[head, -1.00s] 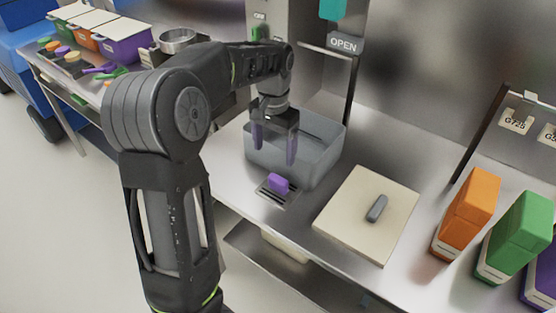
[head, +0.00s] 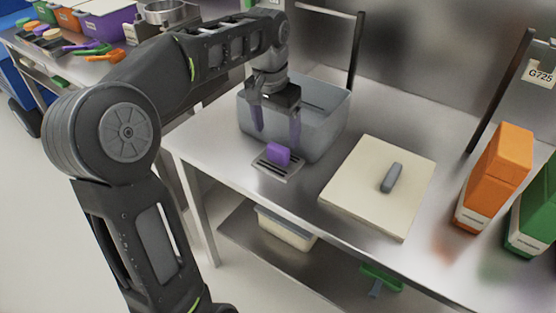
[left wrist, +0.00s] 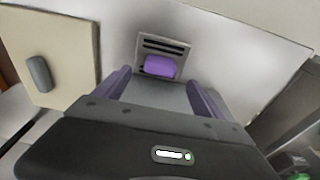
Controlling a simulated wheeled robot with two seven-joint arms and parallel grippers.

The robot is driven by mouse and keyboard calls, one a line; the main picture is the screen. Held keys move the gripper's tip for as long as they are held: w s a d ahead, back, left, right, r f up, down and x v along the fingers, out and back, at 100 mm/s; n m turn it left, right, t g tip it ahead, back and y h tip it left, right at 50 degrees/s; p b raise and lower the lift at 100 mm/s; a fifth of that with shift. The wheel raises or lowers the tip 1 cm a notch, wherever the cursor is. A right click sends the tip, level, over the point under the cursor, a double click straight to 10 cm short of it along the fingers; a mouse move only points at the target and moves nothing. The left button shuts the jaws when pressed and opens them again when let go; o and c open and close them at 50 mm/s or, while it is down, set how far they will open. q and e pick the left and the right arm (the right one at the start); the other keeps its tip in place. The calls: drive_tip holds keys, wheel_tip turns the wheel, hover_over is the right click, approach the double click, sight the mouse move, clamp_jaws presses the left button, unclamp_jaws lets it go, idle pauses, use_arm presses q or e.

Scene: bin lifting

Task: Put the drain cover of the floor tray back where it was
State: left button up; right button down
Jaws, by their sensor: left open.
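The drain cover, a small grey slotted plate (head: 272,168) with a purple block handle (head: 278,153), lies at the table's front edge, before a grey open-topped tub (head: 325,137). It also shows in the left wrist view, with its handle (left wrist: 160,66) between and beyond the fingers. My left gripper (head: 276,131) has purple fingers, is open and empty, and points down in front of the tub, a little above the cover. It is apart from the handle. Which container is the floor tray I cannot tell. My right gripper is not in view.
A cream lid (head: 360,208) with a grey handle (head: 391,177) lies right of the tub. An orange box (head: 497,170) and a green box (head: 532,215) stand farther right. A pale container (head: 286,229) sits on the lower shelf. Dark posts rise behind the table.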

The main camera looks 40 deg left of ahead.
sight(278, 147)
use_arm(q)
drive_tip(key=shift+w+f, duration=0.15)
drive_tip(key=shift+f, duration=1.15)
drive_tip(key=f, duration=0.5)
drive_tip(key=shift+w+f+b, duration=0.1)
drive_tip(key=shift+w+b, duration=0.15)
drive_tip(key=shift+b, duration=0.15)
drive_tip(key=shift+c, duration=0.2)
clamp_jaws()
